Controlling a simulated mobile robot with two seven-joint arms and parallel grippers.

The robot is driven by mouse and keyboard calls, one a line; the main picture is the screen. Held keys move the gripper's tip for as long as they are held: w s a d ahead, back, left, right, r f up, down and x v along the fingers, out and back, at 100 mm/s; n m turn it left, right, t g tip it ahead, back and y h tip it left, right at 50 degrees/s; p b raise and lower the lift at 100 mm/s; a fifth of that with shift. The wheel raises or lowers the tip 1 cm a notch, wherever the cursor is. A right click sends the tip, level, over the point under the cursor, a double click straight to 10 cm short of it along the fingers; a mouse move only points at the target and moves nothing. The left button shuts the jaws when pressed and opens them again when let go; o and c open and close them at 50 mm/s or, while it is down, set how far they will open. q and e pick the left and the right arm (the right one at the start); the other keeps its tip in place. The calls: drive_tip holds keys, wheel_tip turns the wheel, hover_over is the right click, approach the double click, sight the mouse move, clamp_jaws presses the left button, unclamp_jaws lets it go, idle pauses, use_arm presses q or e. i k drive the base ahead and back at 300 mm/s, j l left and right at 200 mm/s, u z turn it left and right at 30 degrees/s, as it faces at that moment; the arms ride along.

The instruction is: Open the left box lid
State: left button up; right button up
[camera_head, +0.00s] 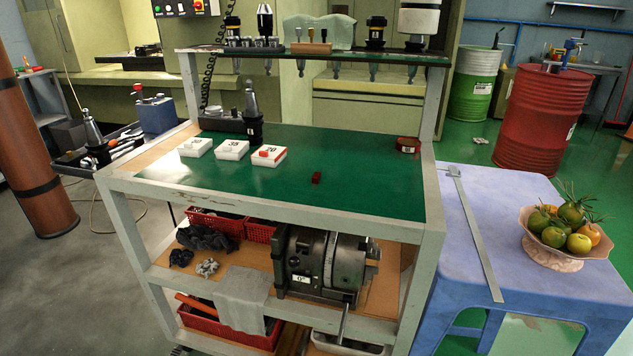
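Three small white boxes with dark markings stand in a row on the green top of the tooling cart (370,185). The left box (195,148) is nearest the cart's left edge, and its lid appears shut. The middle box (232,150) also appears shut. The right box (269,156) has a red patch or piece on its top; I cannot tell which. Neither of my grippers is in view.
A dark red block (316,178) lies right of the boxes. A dark red container (408,145) sits at the right edge. A black tool holder (252,112) stands behind the boxes. A shelf (340,58) spans above. The green surface in front is clear.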

sight(194, 144)
drive_tip(key=i+j+z, duration=0.1)
drive_tip(key=i+j, duration=0.35)
drive_tip(key=i+j+z, duration=0.1)
drive_tip(key=i+j, duration=0.35)
drive_tip(key=i+j+z, duration=0.15)
drive_tip(key=i+j, duration=0.3)
drive_tip(key=j, duration=0.15)
drive_tip(key=i+j+z, duration=0.1)
drive_tip(key=i+j, duration=0.3)
drive_tip(key=j, duration=0.2)
